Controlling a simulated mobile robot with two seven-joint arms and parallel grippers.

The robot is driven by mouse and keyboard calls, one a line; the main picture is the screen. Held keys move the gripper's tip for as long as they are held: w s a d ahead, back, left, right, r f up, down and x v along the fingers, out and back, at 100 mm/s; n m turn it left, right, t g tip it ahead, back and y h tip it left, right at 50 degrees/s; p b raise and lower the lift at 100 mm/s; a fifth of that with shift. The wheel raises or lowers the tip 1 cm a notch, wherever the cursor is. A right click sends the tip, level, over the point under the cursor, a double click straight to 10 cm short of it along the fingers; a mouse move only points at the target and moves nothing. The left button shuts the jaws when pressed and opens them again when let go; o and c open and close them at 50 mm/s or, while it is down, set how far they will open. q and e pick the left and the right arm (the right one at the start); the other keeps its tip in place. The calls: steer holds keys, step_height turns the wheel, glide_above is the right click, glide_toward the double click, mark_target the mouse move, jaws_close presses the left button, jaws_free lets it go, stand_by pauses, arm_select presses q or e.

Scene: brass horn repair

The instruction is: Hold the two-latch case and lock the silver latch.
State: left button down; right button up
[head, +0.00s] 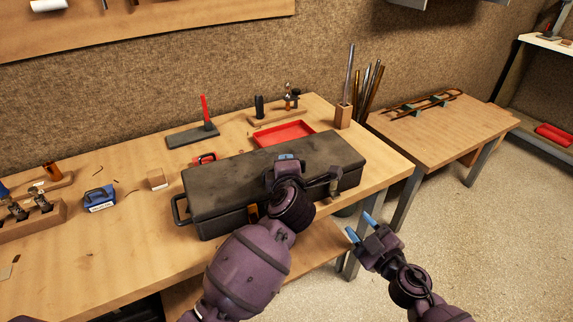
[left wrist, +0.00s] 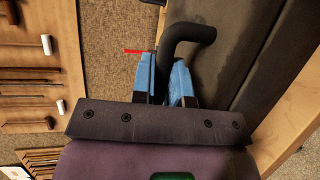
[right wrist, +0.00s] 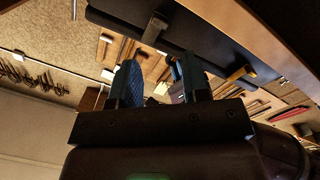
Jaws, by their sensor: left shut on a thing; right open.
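The dark two-latch case (head: 225,185) lies on the bench with its lid down. The silver latch (head: 334,188) is on its front, right of my left gripper. It also shows in the right wrist view (right wrist: 154,28); I cannot tell whether it is locked. A brass latch (head: 252,213) is left of it, partly hidden by my left arm. My left gripper (head: 287,157) is shut on the case's black handle (left wrist: 188,38). My right gripper (head: 360,226) is open and empty, in front of and below the case's right end, apart from it.
A red tray (head: 283,133) and a red-handled tool on a dark plate (head: 192,136) sit behind the case. A wooden block of rods (head: 343,116) stands at the bench's right corner. A second bench (head: 450,118) is at right. Open floor lies around my right gripper.

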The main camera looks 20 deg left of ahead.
steer(key=shift+c, duration=1.3)
steer(key=shift+g+y, duration=0.3)
steer(key=shift+y, duration=0.3)
steer(key=a, duration=0.2)
steer(key=s+a, duration=0.1)
steer(key=a, duration=0.1)
steer(key=s+a, duration=0.1)
steer(key=a, duration=0.1)
steer(key=shift+s+a+r, duration=0.2)
steer(key=shift+a+r, duration=0.1)
steer(key=shift+r, duration=0.05)
jaws_close()
steer(key=s+a+t+h, duration=0.3)
steer(key=a+t+h, duration=0.2)
steer(key=a+h, duration=0.25)
steer(key=d+h, duration=0.2)
steer(key=h, duration=0.1)
steer(key=d+n+h, duration=0.1)
steer(key=d+h, duration=0.1)
steer(key=h, duration=0.1)
steer(key=shift+s+d+f+h, duration=0.15)
steer(key=shift+d+h, duration=0.1)
steer(key=shift+d, duration=0.1)
